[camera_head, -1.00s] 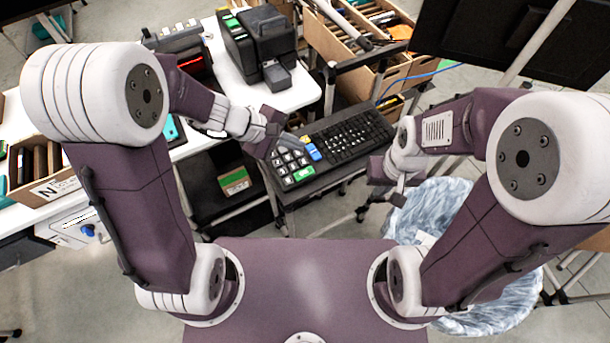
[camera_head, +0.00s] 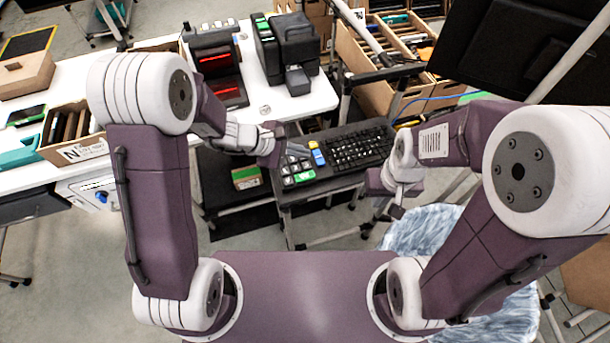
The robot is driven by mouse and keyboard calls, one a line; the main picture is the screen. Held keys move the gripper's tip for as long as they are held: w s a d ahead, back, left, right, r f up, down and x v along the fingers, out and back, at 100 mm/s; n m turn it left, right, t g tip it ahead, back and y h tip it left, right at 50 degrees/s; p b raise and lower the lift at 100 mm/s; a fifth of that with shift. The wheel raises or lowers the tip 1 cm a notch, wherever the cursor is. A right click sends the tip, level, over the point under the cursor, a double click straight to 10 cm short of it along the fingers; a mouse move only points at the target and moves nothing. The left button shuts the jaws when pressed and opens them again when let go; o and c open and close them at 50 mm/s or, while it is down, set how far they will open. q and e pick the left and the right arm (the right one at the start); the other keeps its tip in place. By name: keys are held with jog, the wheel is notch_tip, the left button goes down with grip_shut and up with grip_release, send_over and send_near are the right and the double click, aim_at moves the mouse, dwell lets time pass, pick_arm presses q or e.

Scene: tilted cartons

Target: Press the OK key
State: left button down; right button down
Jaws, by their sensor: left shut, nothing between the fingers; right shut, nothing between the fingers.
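A black keyboard (camera_head: 350,148) with a keypad at its left end lies on a dark stand. The keypad has pale keys, a yellow key (camera_head: 312,145), a blue key (camera_head: 318,157) and a green key (camera_head: 304,176) at its near edge. The green key has a light mark too small to read. My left gripper (camera_head: 297,149) is shut and empty, with its tips over or beside the keypad's far left part; the height gap cannot be told. My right gripper (camera_head: 397,208) is shut and empty, to the right of and nearer than the keyboard.
A white table (camera_head: 290,103) with black machines (camera_head: 285,48) stands behind and to the left. A clear bag-lined bin (camera_head: 425,232) is near my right gripper. Cartons (camera_head: 375,85) stand at the back, and a dark screen (camera_head: 525,45) is at upper right.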

aim_at(302, 177)
pick_arm(q)
notch_tip(302, 177, down, 8)
jog(key=b, duration=0.6)
jog(key=shift+f+b, duration=0.3)
jog(key=shift+b, duration=0.1)
dwell(1.4)
jog(key=shift+f+b, duration=0.35)
jog(key=shift+b, duration=0.25)
jog(key=shift+f+b, duration=0.45)
jog(key=shift+b, duration=0.15)
dwell(0.4)
jog(key=shift+r, duration=0.15)
jog(key=shift+r+p, duration=0.6)
jog(key=shift+r, duration=0.1)
